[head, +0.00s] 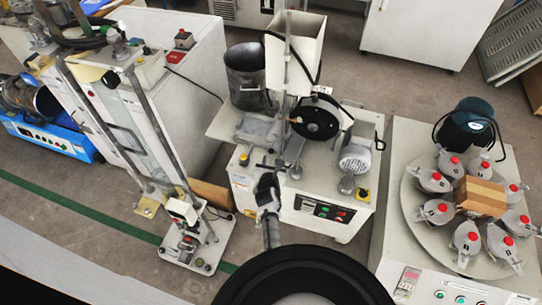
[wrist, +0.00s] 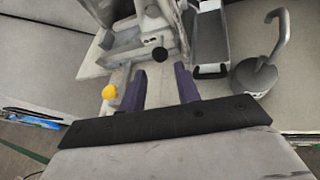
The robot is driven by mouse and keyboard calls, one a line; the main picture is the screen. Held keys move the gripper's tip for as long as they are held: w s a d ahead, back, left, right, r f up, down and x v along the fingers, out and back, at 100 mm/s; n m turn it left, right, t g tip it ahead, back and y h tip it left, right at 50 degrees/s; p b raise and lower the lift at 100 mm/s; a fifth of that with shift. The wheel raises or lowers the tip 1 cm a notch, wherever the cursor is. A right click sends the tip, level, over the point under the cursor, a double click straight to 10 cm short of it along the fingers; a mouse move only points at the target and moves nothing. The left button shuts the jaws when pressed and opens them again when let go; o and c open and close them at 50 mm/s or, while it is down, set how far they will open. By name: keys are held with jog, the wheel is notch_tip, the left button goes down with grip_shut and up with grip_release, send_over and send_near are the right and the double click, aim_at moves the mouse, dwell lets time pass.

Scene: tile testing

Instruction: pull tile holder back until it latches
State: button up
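The tile testing machine (head: 330,190) stands in the middle of the head view, with a black wheel and a grey hopper. In the wrist view a grey metal bracket (wrist: 125,38) with a black round knob (wrist: 160,54) lies just ahead of my gripper (wrist: 160,86); it looks like the tile holder, but I cannot be sure. The two purple fingers are apart, with nothing visible between them. The knob appears just beyond the gap between the fingertips; contact is not visible. In the head view my gripper (head: 267,182) is at the machine's front edge, and its fingers are too small to judge.
A yellow knob (wrist: 109,91) sits close to the left finger. A grey tray (wrist: 209,36) and a curved grey handle (wrist: 262,70) are on the right. A metal bucket (head: 248,78) and a motor (head: 357,155) flank the wheel. A table with several jars (head: 467,238) stands right.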

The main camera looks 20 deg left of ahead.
aim_at(271, 153)
jog(key=b+x, duration=0.2)
jog(key=x, duration=0.4)
jog(key=shift+w, duration=0.1)
grip_shut()
